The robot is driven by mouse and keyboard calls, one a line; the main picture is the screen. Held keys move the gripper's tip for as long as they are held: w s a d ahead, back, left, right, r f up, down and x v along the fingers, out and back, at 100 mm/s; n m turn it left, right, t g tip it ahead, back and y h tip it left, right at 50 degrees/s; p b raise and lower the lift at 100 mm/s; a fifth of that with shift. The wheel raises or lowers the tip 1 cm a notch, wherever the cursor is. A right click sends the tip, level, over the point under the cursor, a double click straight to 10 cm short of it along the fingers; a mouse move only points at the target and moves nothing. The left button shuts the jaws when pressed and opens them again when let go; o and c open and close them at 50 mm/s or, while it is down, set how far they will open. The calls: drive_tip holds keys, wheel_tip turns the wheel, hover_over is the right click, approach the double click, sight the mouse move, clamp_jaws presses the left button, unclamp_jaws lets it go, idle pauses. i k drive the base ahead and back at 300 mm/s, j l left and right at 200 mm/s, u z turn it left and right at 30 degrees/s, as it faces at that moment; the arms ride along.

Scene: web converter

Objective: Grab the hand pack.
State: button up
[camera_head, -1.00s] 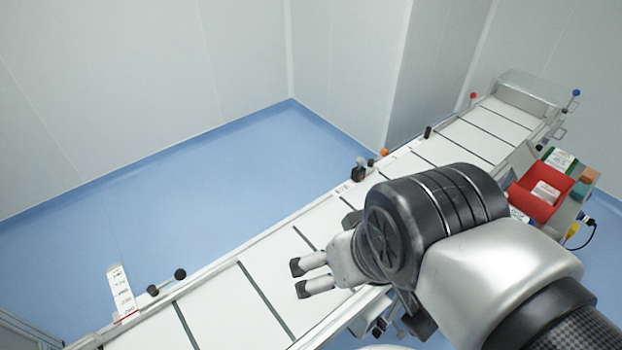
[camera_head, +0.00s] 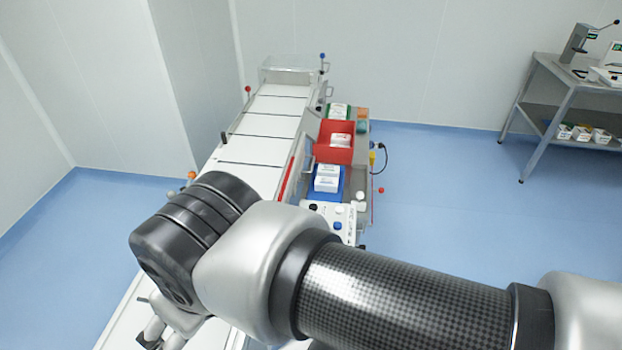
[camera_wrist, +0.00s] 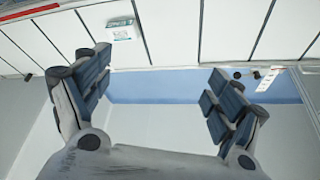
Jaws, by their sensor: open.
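A small white pack with a green edge and label (camera_wrist: 123,29) lies on the white belt in the wrist view, toward the top left. I take it for the hand pack, though its print is too small to read. In the head view I cannot make it out. My gripper (camera_wrist: 160,88) is open and empty in the wrist view, its two fingers wide apart, with the pack apart from it and above the left finger. In the head view my gripper (camera_head: 160,340) shows at the bottom edge, partly cut off.
The conveyor (camera_head: 262,147) runs to the back wall. Beside it stand a red bin (camera_head: 334,153) and a blue bin (camera_head: 325,195) with white packs. A metal table (camera_head: 535,105) stands at the right. A white printed strip (camera_wrist: 269,82) shows by the belt. Blue floor lies open.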

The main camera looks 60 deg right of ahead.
sight(321, 184)
drive_tip(key=z, duration=2.05)
drive_tip(key=k+j+u, duration=0.15)
drive_tip(key=k+u, duration=0.35)
drive_tip(key=k, duration=0.15)
drive_tip(key=i+l+u, duration=0.2)
drive_tip(key=u, duration=0.15)
drive_tip(key=i+l+u, duration=0.1)
drive_tip(key=l+u, duration=0.3)
drive_tip(key=i+l+u, duration=0.1)
drive_tip(key=l+u, duration=0.25)
drive_tip(key=i+l, duration=0.1)
drive_tip(key=l, duration=0.4)
drive_tip(key=i+l, duration=0.1)
drive_tip(key=l, duration=0.4)
drive_tip(key=i+l, duration=0.15)
drive_tip(key=l, duration=0.35)
drive_tip(key=i+l, duration=0.1)
drive_tip(key=l, duration=0.45)
drive_tip(key=i+l, duration=0.1)
drive_tip(key=l, duration=0.4)
drive_tip(key=i+l, duration=0.1)
drive_tip(key=l, duration=0.4)
drive_tip(key=i+l, duration=0.15)
drive_tip(key=l, duration=0.35)
